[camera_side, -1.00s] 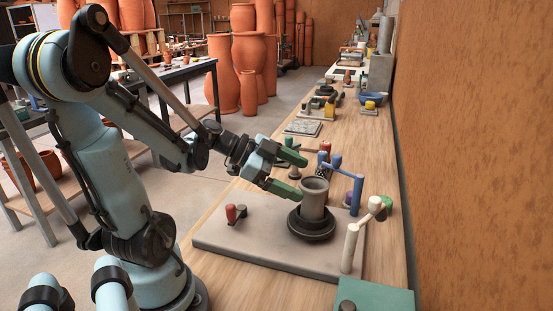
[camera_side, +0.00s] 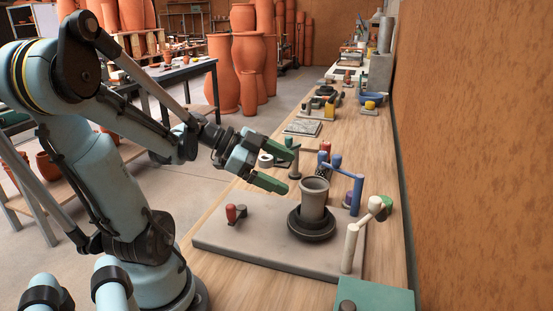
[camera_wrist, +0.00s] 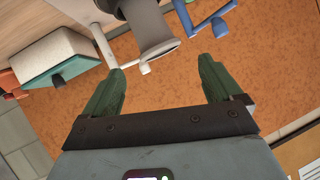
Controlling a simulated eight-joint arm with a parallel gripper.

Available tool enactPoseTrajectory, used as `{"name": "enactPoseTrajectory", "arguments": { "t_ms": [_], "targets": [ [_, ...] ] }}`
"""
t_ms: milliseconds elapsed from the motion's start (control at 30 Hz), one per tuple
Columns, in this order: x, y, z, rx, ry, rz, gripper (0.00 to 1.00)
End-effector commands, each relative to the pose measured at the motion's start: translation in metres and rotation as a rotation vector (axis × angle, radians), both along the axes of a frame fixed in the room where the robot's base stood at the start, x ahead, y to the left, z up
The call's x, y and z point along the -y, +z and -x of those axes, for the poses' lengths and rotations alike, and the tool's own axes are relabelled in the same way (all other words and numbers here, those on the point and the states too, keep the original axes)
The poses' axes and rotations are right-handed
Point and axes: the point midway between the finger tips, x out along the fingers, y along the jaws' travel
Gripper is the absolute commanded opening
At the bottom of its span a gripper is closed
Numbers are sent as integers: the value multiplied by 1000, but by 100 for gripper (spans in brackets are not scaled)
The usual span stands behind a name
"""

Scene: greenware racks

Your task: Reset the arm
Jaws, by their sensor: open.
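My gripper (camera_side: 285,168) has green fingers that are spread open with nothing between them. In the side view it is up and to the left of a grey clay cup (camera_side: 314,199), apart from it. The cup stands upright on a dark round wheel head (camera_side: 311,226) on a grey board (camera_side: 265,257). In the wrist view my gripper (camera_wrist: 160,82) shows both fingers apart, with the grey cup (camera_wrist: 150,32) beyond their tips.
A white crank-like post (camera_side: 351,246) and a blue one (camera_side: 355,191) stand right of the cup. A red-topped lever (camera_side: 232,212) is on the board's left. Tools line the bench behind. An orange-brown wall (camera_side: 475,150) bounds the right side.

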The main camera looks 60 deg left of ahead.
Motion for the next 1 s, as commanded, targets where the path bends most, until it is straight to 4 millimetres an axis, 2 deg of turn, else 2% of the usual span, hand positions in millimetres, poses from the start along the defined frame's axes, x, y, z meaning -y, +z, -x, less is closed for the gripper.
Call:
{"name": "enactPoseTrajectory", "arguments": {
  "t_ms": [300,567,1000],
  "targets": [
    [19,-20,-33,0,-5,-2,92],
    [28,-33,-51,-1,-2,0,92],
    [27,-12,-50,0,0,0,92]
  ]
}}
